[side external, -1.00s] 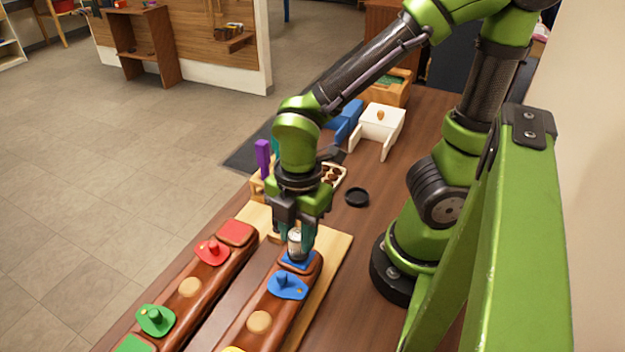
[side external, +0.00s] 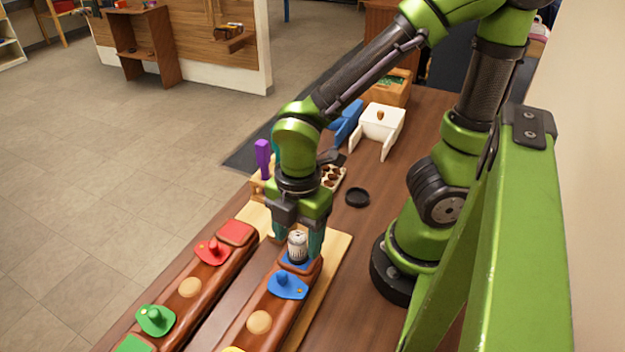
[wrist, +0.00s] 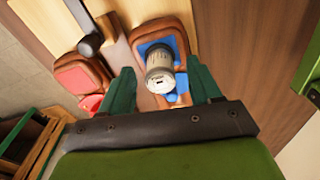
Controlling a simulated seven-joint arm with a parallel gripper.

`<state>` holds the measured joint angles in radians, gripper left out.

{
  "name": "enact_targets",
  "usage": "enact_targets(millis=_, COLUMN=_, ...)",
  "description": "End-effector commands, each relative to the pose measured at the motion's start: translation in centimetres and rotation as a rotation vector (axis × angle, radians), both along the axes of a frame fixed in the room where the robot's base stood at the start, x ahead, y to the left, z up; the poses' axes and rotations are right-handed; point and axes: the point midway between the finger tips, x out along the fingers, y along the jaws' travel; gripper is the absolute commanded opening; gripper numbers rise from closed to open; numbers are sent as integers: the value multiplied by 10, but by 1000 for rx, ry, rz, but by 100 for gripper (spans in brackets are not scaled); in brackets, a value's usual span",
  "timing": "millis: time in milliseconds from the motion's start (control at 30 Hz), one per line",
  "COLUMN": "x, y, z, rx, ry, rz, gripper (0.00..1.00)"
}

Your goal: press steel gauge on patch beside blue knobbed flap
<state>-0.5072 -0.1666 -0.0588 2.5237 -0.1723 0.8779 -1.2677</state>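The steel gauge (side external: 297,246), a small silvery cylinder, stands roughly upright on the blue patch (side external: 287,262) at the far end of the right brown bar. In the wrist view the gauge (wrist: 160,70) has blue showing around its far end. The blue knobbed flap (side external: 288,286) lies just nearer the camera on the same bar; the gauge partly hides it in the wrist view. My gripper (wrist: 163,87) is open, its green fingers on either side of the gauge with gaps to it.
The left brown bar carries a red patch (side external: 236,233), a red knobbed flap (side external: 211,251) and a green knobbed flap (side external: 155,320). A black round dish (side external: 357,197) and a white stand (side external: 379,130) are behind to the right. Bare table lies right of the board.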

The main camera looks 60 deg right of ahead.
Motion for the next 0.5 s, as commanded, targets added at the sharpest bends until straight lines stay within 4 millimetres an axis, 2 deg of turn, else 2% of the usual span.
enact_targets(millis=267, x=0, y=0, z=3, rx=0, ry=0, rz=0, gripper=63)
enact_targets(millis=367, x=1, y=0, z=12, rx=2, ry=-3, rz=0, gripper=63)
enact_targets(millis=500, x=1, y=-2, z=38, rx=3, ry=-6, rz=-1, gripper=63)
